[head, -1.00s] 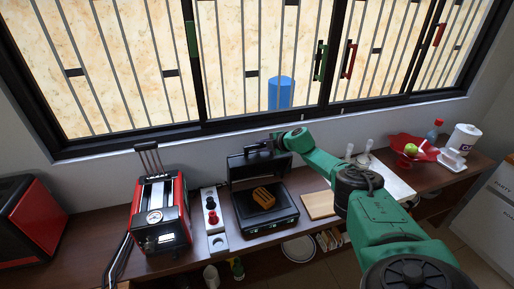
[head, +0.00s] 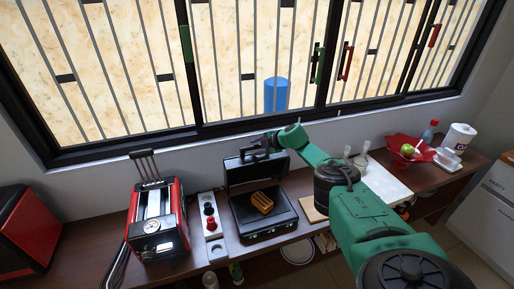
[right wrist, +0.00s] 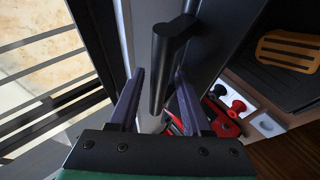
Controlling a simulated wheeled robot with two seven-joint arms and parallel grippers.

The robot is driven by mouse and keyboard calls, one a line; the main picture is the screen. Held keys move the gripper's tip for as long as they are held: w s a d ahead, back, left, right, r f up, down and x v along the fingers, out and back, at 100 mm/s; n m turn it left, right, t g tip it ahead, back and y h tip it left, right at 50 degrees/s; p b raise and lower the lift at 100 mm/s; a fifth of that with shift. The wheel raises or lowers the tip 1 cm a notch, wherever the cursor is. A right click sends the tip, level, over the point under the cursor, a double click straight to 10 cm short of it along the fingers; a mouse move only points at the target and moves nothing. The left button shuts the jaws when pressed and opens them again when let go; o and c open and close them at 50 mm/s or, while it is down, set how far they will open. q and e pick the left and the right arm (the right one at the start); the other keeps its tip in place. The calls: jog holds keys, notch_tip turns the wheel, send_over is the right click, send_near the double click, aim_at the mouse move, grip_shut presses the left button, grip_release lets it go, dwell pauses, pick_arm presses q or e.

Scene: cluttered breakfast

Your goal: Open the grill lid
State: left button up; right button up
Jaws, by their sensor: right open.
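The black grill (head: 262,220) stands on the counter below the window. Its lid (head: 242,172) is raised, standing roughly upright at the back, and the inside is exposed. A golden-brown grilled item (head: 262,202) lies on the lower plate and also shows in the right wrist view (right wrist: 290,50). My right gripper (head: 268,141) is at the top of the lid. In the right wrist view, its open fingers (right wrist: 159,72) stand on either side of the black lid handle (right wrist: 162,65), with visible gaps. My left gripper is not in view.
A red toaster-like machine (head: 158,222) stands left of the grill, with a panel of red and black knobs (head: 210,215) between them. A wooden board (head: 312,208) lies to the right. The window is close behind.

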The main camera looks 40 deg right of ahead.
jog(key=shift+s+d+r+p, duration=0.1)
jog(key=shift+s+r+p, duration=0.25)
jog(key=shift+p, duration=0.35)
jog(key=shift+p+v, duration=1)
jog(key=shift+p, duration=0.1)
jog(key=v, duration=0.3)
jog(key=shift+s+r, duration=0.1)
jog(key=shift+s, duration=0.05)
jog(key=b+v, duration=0.1)
jog(key=v, duration=0.7)
jog(key=shift+s, duration=0.1)
